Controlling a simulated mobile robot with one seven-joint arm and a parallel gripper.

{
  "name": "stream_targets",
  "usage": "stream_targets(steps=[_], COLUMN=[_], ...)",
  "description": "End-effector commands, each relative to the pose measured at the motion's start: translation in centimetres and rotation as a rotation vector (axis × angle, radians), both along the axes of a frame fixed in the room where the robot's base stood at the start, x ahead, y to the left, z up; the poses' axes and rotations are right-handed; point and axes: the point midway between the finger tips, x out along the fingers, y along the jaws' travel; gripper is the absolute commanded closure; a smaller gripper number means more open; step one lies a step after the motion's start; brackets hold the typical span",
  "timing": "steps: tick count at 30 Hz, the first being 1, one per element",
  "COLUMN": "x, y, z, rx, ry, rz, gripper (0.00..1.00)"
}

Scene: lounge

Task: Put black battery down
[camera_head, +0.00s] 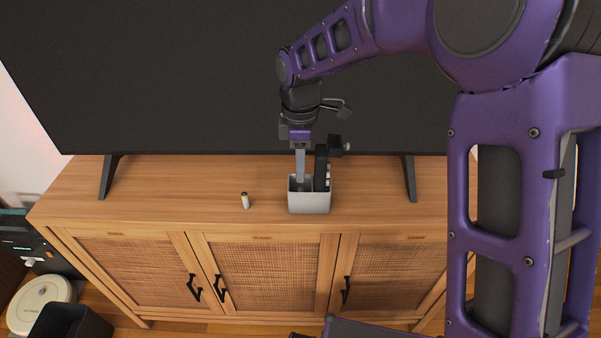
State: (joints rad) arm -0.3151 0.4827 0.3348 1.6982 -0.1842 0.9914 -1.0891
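My gripper (302,160) points down over a small light grey open box (309,203) on the wooden cabinet. Its tip reaches the box's opening, and the box wall hides what is lower down. A black upright object (321,168) stands in the box right beside the gripper; I cannot tell whether the two touch. I cannot see whether the fingers are apart or hold anything. No clearly black battery shows. A small pale cylinder with a dark end (245,201), perhaps a battery, is on the cabinet top left of the box, apart from it.
The wooden cabinet (170,195) has free top surface left and right of the box. A large dark television (190,75) stands behind on two black legs. A round white device (40,301) and a dark bin (70,322) are on the floor at lower left.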

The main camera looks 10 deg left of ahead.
Motion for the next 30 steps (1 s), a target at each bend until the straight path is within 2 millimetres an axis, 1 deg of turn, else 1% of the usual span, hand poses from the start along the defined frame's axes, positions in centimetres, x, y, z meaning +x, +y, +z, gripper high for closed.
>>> stream_targets(steps=[1,6,9,12,15,18,27,30], x=[0.1,0.1,0.0,0.0,0.0,0.0,0.0,0.2], y=[0.0,0.0,0.0,0.0,0.0,0.0,0.0,0.1], z=[1.5,5.3,7.2,8.6,9.4,9.7,9.8,9.6], rx=[0.003,0.002,0.002,0.001,0.001,0.001,0.001,0.007], ry=[-0.004,-0.003,-0.003,-0.002,0.000,0.000,0.000,-0.010], rz=[-0.001,0.000,0.001,0.001,0.001,0.001,-0.001,-0.043], gripper=[0.71,0.71,0.71,0.71,0.71,0.71,0.71,0.71])
